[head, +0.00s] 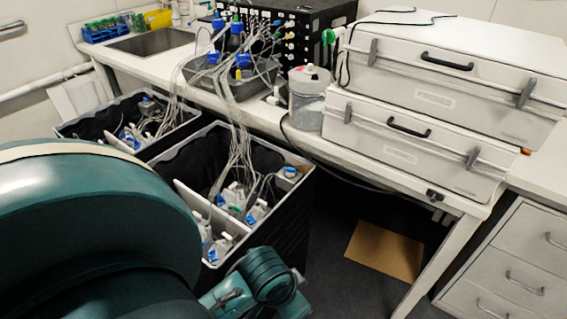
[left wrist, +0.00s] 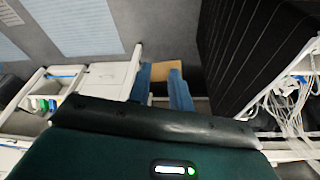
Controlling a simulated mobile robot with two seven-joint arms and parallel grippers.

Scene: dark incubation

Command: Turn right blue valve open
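Small blue valve-like parts show in the head view, one at the right corner of the near black bin (head: 289,172) and one at the top of the far bin (head: 147,98). Which one is the right blue valve I cannot tell for sure. In the left wrist view, the two blue fingers of my left gripper (left wrist: 162,85) stand apart with nothing held between them. In the head view my teal left arm covers the lower left, and its fingers are not visible there. My right gripper is in neither view.
Clear tubes run from the bins up to a grey tray (head: 262,82) on the white bench. A clear jar (head: 309,108) and two stacked white boxes (head: 400,137) stand right of it. A brown board (head: 385,252) lies on the dark floor. White drawers (head: 520,262) stand at the right.

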